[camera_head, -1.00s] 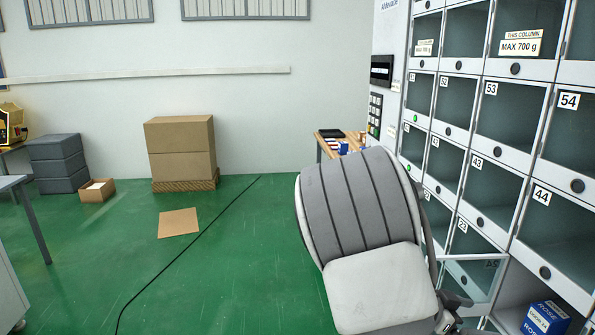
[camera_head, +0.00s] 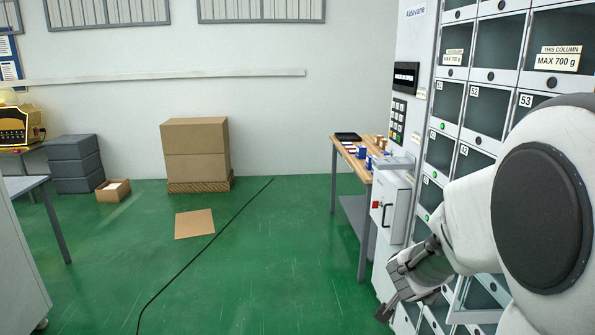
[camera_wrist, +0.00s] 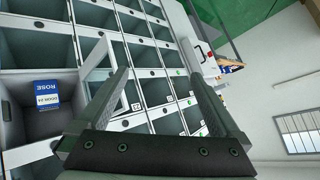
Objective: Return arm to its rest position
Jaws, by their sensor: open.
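My gripper (camera_head: 393,288) shows at the lower right of the head view, in front of the vending locker wall (camera_head: 448,130). In the wrist view my gripper (camera_wrist: 160,76) has its two dark fingers spread wide with nothing between them. My white arm covers much of the locker wall in the head view. The wrist view shows a blue and white box marked ROSE (camera_wrist: 46,93) inside a locker compartment at the left. A clear-paned locker door (camera_wrist: 99,68) stands open beside that compartment, close to the left finger.
A wooden side table (camera_head: 352,150) with small boxes stands beside the locker wall. A white unit with a handle (camera_head: 392,215) is near my gripper. Cardboard boxes (camera_head: 195,150) stand at the back wall.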

